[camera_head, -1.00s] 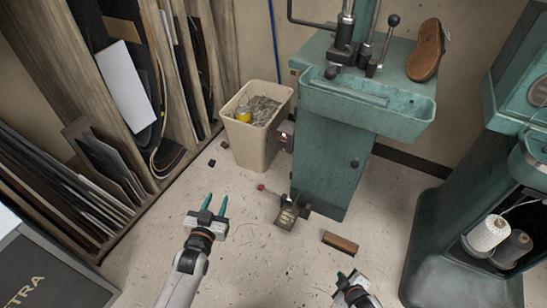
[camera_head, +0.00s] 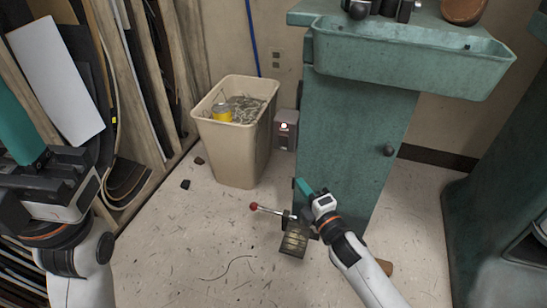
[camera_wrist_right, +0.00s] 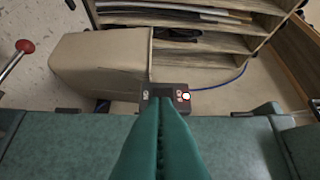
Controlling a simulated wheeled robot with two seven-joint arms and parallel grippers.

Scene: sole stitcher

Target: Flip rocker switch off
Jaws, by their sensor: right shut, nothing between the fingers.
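A small grey switch box (camera_head: 285,130) is on the left side of the green machine's cabinet (camera_head: 350,150), with a bright white spot and some red on its face. In the right wrist view its dark panel (camera_wrist_right: 170,94) shows a lit white-and-red part at right; the rocker's position is too small to tell. My right gripper (camera_head: 302,187) is shut and empty, low at the cabinet's left front edge, below the box. In its wrist view the shut fingers (camera_wrist_right: 160,108) overlap the panel's lower middle; contact is unclear. My left gripper (camera_head: 22,125) is at the left edge, partly cut off.
A beige waste bin (camera_head: 235,150) with scraps and a yellow can stands left of the box. A red-knobbed lever (camera_head: 268,209) and a pedal (camera_head: 294,240) are at the cabinet's foot. A green tray (camera_head: 400,65) juts out above. Racks of sheets stand at left.

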